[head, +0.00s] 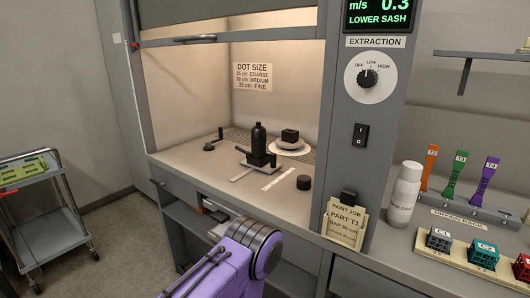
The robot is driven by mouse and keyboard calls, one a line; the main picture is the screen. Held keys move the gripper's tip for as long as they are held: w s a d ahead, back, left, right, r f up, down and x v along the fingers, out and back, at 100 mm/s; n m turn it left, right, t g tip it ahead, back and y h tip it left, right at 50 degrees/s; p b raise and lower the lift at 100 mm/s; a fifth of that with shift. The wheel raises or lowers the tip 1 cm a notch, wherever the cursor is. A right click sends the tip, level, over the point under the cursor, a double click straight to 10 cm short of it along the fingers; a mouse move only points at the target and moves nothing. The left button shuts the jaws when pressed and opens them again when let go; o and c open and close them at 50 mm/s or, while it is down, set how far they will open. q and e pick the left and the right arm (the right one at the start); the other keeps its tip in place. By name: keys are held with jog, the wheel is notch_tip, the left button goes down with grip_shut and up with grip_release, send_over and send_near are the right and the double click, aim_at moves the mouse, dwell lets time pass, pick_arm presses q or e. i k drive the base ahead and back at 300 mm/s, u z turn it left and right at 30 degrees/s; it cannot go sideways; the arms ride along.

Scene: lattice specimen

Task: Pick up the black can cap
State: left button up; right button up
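The black can cap (304,182) is a short dark round piece. It sits on the fume hood floor near the front edge, right of the middle, with clear floor around it. A dark bottle-shaped can (258,140) stands upright further back and to the left, by a small black stand. A purple arm link of mine shows at the bottom, below and left of the cap, outside the hood. I cannot make out any gripper fingers in this view, and nothing touches the cap.
In the hood, a white round plate (302,151) bears a dark block (290,136). The sash (190,39) is raised. A part card (344,222) stands at the hood's right post. A white spray can (404,195) and a drying rack (460,215) stand right. A cart (55,240) stands left.

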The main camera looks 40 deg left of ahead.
aim_at(304, 182)
jog(key=z, duration=1.45)
jog(key=k, duration=0.95)
jog(key=u, duration=1.4)
jog(key=i, duration=0.35)
jog(key=u, duration=0.1)
